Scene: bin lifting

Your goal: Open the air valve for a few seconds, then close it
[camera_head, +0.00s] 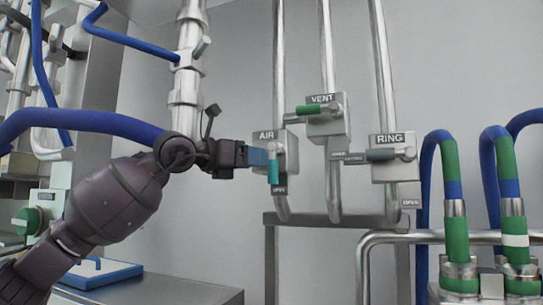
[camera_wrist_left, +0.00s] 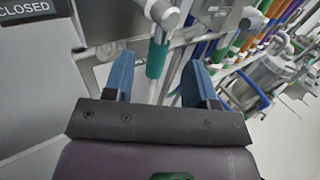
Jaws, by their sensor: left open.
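The AIR valve (camera_head: 289,146) is a grey block on a vertical pipe. Its green-teal lever (camera_head: 273,172) hangs nearly straight down, beside a small label (camera_head: 280,190) that is hard to read. My left gripper (camera_head: 262,157) reaches in from the left at the lever's upper part. In the left wrist view its two blue fingers (camera_wrist_left: 158,78) are open, with the teal lever (camera_wrist_left: 157,58) between them and gaps on both sides. A "CLOSED" sign (camera_wrist_left: 25,10) shows at the top left there. My right gripper is out of view.
The VENT valve (camera_head: 329,121), with a green lever pointing left, stands up and right of the AIR valve. The RING valve (camera_head: 396,166), with a grey lever pointing left, is further right. A metal pipe frame (camera_head: 340,219) runs below. Blue-green hoses (camera_head: 455,200) stand at right.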

